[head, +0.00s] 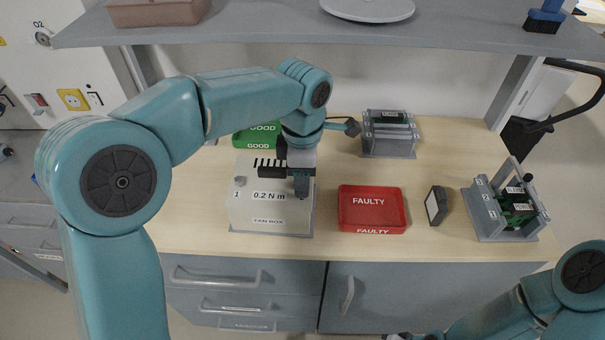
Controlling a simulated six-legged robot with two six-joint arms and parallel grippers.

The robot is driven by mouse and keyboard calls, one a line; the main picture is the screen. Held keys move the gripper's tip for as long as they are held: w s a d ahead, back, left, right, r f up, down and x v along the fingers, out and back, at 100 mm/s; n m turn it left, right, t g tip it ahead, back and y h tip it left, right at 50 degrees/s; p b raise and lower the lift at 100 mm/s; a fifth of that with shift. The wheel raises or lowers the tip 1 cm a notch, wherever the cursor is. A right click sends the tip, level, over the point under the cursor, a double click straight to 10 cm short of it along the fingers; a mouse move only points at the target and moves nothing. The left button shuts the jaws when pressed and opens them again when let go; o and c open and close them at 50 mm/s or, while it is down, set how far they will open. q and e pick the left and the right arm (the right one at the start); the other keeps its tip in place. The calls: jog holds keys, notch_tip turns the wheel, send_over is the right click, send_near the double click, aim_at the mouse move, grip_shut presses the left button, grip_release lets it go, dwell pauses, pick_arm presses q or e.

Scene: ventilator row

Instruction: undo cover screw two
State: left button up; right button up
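The fan box (268,222) stands on the wooden bench, left of the red tray. Its pale cover is marked "1", "0.2 N m" and "FAN BOX", with dark vent slots at the back. A small screw (240,181) shows at the cover's left, by the "1". My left gripper (301,188) points down over the cover's right side, and it hides the spot there, so I see no second screw. Whether its fingers are open or touch the cover is unclear. My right gripper (399,336) barely shows at the bottom edge, low in front of the cabinets.
A green GOOD tray (243,140) lies behind the fan box, and a red FAULTY tray (371,193) to its right. A grey fixture (389,146), a dark block (436,205) and another fixture (484,211) stand farther right. A shelf (270,31) overhangs the back.

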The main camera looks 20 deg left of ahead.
pick_arm(q)
notch_tip(320, 180, up, 16)
jog(key=p, duration=0.2)
jog(key=shift+r+p, duration=0.15)
jog(key=shift+p, duration=0.15)
dwell(0.5)
